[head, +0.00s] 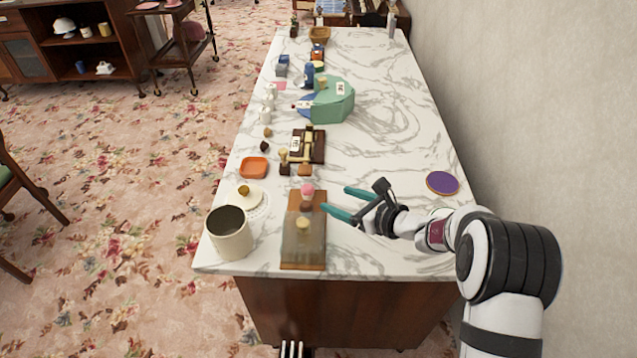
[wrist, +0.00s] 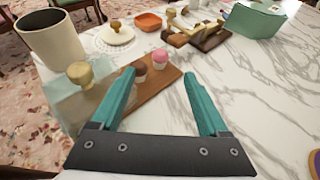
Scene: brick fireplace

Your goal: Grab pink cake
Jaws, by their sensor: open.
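The pink cake (head: 308,190) stands upright on the far end of a wooden board (head: 291,205), left of my gripper (head: 335,199). In the wrist view, the pink cake (wrist: 160,56) is ahead of the fingertips, between their lines. My gripper (wrist: 159,73) is open with teal fingers and nothing between them. A clear cover with a round yellowish knob (wrist: 79,72) covers the near part of the board.
A cream canister (head: 229,235) stands left of the board, near a white lid (head: 250,196) with a knob. An orange dish (head: 254,167) and a dark wooden rack (head: 317,147) lie beyond. A purple disc (head: 442,183) is at the right. The marble right of the board is mostly bare.

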